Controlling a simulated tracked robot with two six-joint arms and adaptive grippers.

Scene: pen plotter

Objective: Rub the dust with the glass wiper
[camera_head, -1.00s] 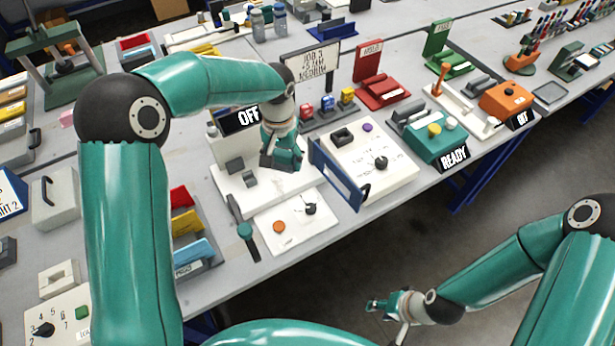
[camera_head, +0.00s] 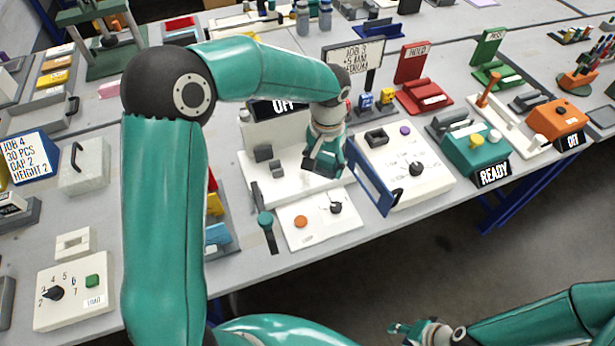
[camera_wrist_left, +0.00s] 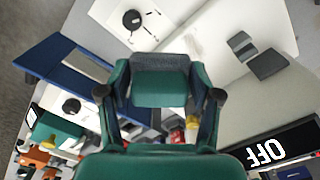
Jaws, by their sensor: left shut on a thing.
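My left gripper (camera_head: 326,150) hangs over the white base plate (camera_head: 268,190) of the machine with the OFF sign (camera_head: 275,108). In the left wrist view its two fingers (camera_wrist_left: 160,85) are shut on a dark grey and green block, which looks like the glass wiper (camera_wrist_left: 160,62). Whether the wiper touches the plate I cannot tell. Faint brownish marks, possibly the dust (camera_wrist_left: 195,42), show on the white plate beyond the wiper; they are too faint to be sure. My right gripper (camera_head: 415,330) is low, away from the table; its fingers are too small to read.
A small white panel (camera_head: 318,227) with an orange button and black knob lies in front. A blue upright plate (camera_head: 372,188) stands close on the right, beside another white panel (camera_head: 435,178). A teal-knobbed tool (camera_head: 266,228) lies at the left. Grey blocks (camera_head: 264,153) stand on the plate.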

